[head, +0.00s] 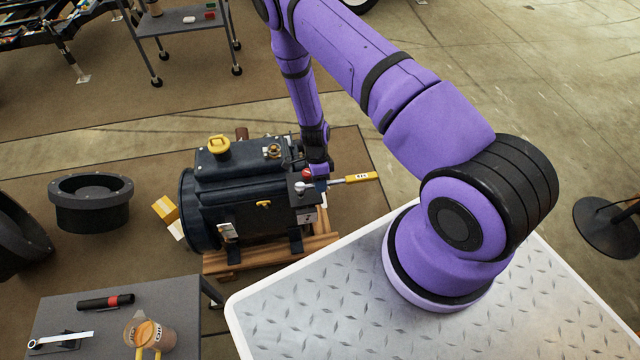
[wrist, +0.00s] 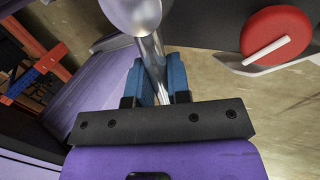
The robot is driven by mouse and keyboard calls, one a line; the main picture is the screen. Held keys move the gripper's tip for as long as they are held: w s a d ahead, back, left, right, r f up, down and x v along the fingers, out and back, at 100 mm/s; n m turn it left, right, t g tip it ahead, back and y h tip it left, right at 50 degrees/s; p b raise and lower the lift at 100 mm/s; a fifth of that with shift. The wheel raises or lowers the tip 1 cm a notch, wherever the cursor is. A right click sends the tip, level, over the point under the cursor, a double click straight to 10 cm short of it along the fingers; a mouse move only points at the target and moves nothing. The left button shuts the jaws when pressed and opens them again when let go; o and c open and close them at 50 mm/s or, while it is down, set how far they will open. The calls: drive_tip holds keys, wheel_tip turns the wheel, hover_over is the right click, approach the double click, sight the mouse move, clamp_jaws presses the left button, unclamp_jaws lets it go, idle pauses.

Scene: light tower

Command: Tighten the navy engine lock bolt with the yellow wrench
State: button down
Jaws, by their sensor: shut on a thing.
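The navy engine (head: 255,200) rests on a wooden pallet. The wrench (head: 357,179) has a yellow handle pointing right and a bright metal shaft; its head end lies over a dark block at the engine's right end. My gripper (head: 318,176) is at that end, above the shaft. In the wrist view, my gripper's blue fingers (wrist: 158,78) are shut on the metal shaft (wrist: 154,50), with its rounded end at the top edge. The yellow handle does not show there. I cannot make out the lock bolt or whether the wrench sits on it.
A red round knob with a pale bar (wrist: 276,36) is close to the fingers, right of the shaft. A grey cart (head: 125,300) with a flashlight and jug stands at front left. Black ring-shaped parts (head: 90,200) lie left of the engine.

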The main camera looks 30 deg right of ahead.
sight(321, 199)
drive_tip(key=c, duration=1.8)
unclamp_jaws()
drive_tip(key=shift+f, duration=0.75)
clamp_jaws()
drive_tip(key=shift+s+a+f+m+y, duration=0.15)
drive_tip(key=shift+s+m+y, duration=0.2)
drive_tip(key=shift+m, duration=0.35)
drive_tip(key=shift+s, duration=0.15)
drive_tip(key=shift+s+a+m, duration=0.15)
drive_tip(key=shift+s+m, duration=0.1)
drive_tip(key=shift+m, duration=0.45)
drive_tip(key=shift+y, duration=0.25)
drive_tip(key=shift+s+a+m+t, duration=0.15)
drive_tip(key=shift+s+m+t, duration=0.25)
drive_tip(key=shift+m, duration=0.3)
drive_tip(key=shift+w+n, duration=0.2)
drive_tip(key=shift+n, duration=0.1)
drive_tip(key=shift+r, duration=2.85)
